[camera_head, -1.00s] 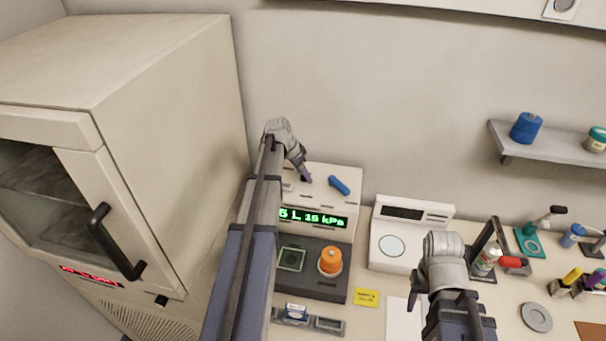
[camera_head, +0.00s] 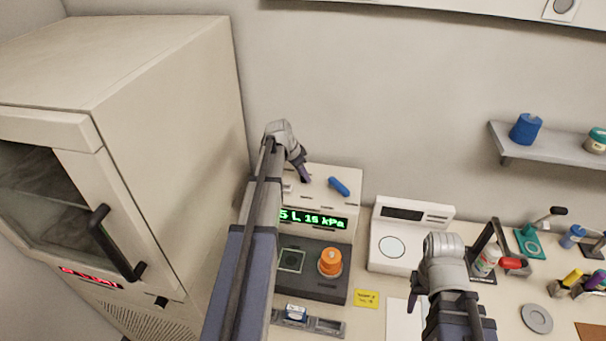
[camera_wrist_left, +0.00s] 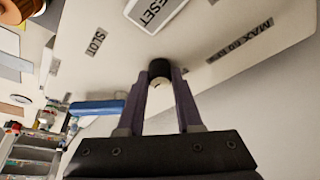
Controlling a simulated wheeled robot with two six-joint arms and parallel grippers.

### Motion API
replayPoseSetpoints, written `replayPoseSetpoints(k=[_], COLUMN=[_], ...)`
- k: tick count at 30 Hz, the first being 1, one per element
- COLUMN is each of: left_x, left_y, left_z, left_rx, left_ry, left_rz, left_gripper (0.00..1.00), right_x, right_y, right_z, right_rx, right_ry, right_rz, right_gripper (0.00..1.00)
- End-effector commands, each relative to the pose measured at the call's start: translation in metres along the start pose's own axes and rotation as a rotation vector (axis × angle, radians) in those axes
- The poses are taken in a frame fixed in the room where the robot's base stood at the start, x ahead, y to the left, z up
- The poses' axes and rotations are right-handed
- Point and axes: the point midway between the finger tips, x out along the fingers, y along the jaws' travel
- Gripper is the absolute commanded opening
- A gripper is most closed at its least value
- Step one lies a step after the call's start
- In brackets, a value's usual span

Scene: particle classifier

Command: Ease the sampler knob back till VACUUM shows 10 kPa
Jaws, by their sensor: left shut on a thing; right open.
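The beige sampler (camera_head: 345,225) stands against the wall with a green lit display (camera_head: 318,220) on its front. The display reads roughly "5 L 16 kPa"; its left end is hidden by my left arm, and the digits are small. My left gripper (camera_head: 303,177) is at the top of the sampler. In the left wrist view its fingers (camera_wrist_left: 160,75) are shut on a small black knob (camera_wrist_left: 159,68) with a pale base. The knob lies between labels reading "SLOT" and "MAX". My right gripper (camera_head: 416,305) is open and empty above the bench, near a white sheet.
An orange knob (camera_head: 330,262) sits on the dark lower deck. A white scale (camera_head: 410,215) stands right; a large cabinet (camera_head: 150,120) stands left.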

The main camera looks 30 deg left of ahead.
Motion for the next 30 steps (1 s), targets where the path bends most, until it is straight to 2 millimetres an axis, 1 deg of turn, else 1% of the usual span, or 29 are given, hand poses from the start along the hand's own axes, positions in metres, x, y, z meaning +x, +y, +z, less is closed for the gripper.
replayPoseSetpoints(k=[5,21,30], left_x=[-0.0003,0.0003,0.0006], left_y=[0.0021,0.0043,0.0044], left_z=[0.0008,-0.0007,-0.0015], left_rx=[-0.096,-0.517,-0.672], left_ry=[-0.001,0.000,0.000], left_rz=[-0.041,-0.215,-0.280], left_gripper=[0.00,0.00,0.00], right_x=[0.0000,0.0000,0.0000], right_y=[0.0000,0.0000,0.0000], right_z=[0.0000,0.0000,0.0000], right_rx=[0.000,0.000,0.000], right_ry=[0.000,0.000,0.000], right_rz=[0.000,0.000,0.000], right_gripper=[0.50,0.50,0.50])
